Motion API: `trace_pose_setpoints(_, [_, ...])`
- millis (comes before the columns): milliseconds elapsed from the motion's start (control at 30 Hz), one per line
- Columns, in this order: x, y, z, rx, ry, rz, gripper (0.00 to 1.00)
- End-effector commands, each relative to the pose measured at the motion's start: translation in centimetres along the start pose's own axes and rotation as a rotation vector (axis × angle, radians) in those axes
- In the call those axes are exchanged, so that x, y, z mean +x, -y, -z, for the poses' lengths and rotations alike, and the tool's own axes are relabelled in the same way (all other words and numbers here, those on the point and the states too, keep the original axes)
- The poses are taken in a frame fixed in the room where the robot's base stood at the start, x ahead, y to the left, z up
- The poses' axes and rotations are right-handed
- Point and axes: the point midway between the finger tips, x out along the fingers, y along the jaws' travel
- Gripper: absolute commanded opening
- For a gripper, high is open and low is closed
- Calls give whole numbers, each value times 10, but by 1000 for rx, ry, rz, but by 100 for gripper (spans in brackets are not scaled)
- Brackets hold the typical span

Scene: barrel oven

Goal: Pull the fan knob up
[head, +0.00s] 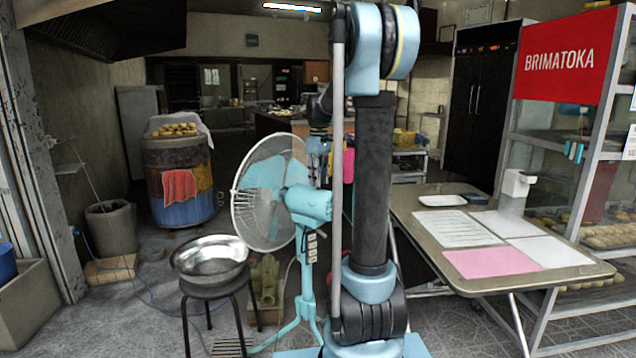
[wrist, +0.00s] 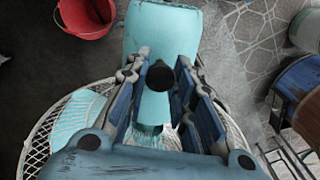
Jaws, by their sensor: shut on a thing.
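A light-blue standing fan (head: 312,204) with a round white wire cage (head: 268,200) stands left of my arm in the head view. In the wrist view its motor housing (wrist: 165,30) lies below my gripper (wrist: 160,76), with the wire cage (wrist: 70,118) behind it. The dark round fan knob (wrist: 160,75) is between my two blue fingers, which are shut on it. In the head view my gripper (head: 319,148) is above the fan's motor housing, partly hidden by my arm, and I cannot make out the knob there.
A metal bowl (head: 210,258) sits on a dark stool (head: 214,286) left of the fan. A table (head: 440,215) with papers stands at the right. A barrel oven (head: 182,180) is at the back left. A red bucket (wrist: 85,15) shows in the wrist view.

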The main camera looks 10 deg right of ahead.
Motion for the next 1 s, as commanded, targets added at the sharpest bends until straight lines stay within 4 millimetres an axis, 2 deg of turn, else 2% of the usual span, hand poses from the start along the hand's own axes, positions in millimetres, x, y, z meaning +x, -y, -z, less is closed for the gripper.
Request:
trace_pose_setpoints(100, [-2,-1,0,1,1,-1,0])
trace_pose_setpoints(133, [-2,-1,0,1,1,-1,25])
trace_pose_setpoints(200, [-2,-1,0,1,1,-1,41])
trace_pose_setpoints(233, [-2,-1,0,1,1,-1,45])
trace_pose_setpoints(667, [-6,0,0,0,1,0,45])
trace_pose_setpoints(767, [-17,0,0,0,1,0,45])
trace_pose_setpoints(1000, [-59,0,0,0,1,0,45])
